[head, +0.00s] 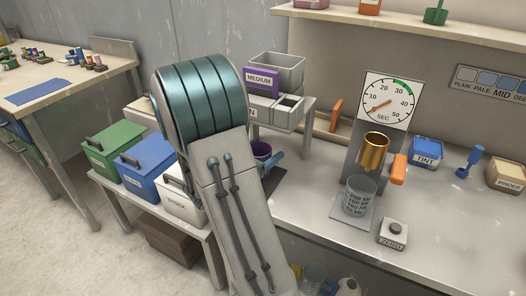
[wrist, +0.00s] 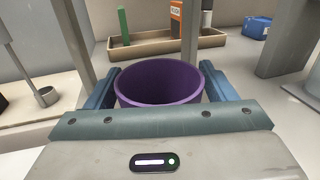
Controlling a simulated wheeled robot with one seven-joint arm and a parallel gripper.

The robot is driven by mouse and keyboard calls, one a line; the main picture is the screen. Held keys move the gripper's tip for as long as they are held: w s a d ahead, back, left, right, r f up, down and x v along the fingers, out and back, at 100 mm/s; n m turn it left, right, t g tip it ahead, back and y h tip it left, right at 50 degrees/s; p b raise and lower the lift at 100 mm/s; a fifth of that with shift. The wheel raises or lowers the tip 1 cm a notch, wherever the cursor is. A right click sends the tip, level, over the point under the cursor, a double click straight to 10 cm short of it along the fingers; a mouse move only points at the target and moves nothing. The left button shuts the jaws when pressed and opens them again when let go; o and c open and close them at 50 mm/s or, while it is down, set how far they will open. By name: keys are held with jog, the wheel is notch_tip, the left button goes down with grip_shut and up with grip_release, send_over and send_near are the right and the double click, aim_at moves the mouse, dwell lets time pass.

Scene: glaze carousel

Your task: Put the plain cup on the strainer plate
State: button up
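A purple cup (wrist: 160,86) stands upright between the two blue fingers of my gripper (wrist: 160,90) in the wrist view. A finger lies close along each side. I cannot tell whether they press on it. In the head view the purple cup (head: 262,149) shows partly behind my arm, with a blue finger of my gripper (head: 268,162) beside it. I cannot tell whether it rests on the counter or which glaze shade it has. No plate is clearly recognisable as the strainer plate; a dark flat piece (head: 277,181) lies partly hidden beside my arm.
A dial stand (head: 389,102) has a brass cup (head: 374,152) above a glass beaker (head: 358,195). A ZERO button box (head: 393,233), TINT box (head: 426,152) and BINDER box (head: 506,175) sit on the counter. A raised shelf with grey bins and a MEDIUM box (head: 262,82) stands behind the cup.

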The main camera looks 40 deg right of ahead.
jog(key=shift+r, duration=0.2)
jog(key=shift+a, duration=0.35)
jog(key=a, duration=0.3)
jog(key=s+a, duration=0.1)
jog(key=a, duration=0.7)
jog(key=shift+s+p, duration=0.3)
jog(key=shift+p, duration=0.05)
jog(key=s+a+f+m+g+y, duration=0.1)
jog(key=s+a+m+g+y, duration=0.15)
jog(key=s+m+y, duration=0.3)
jog(key=s+a+f+m+g+y, duration=0.1)
jog(key=s+m+g+y, duration=0.25)
jog(key=s+m, duration=0.3)
jog(key=a+r+m+t+y, duration=0.2)
jog(key=a+m+t+y, duration=0.3)
jog(key=a+m+y, duration=0.3)
jog(key=a+y, duration=0.1)
jog(key=a, duration=0.2)
jog(key=shift+a, duration=0.2)
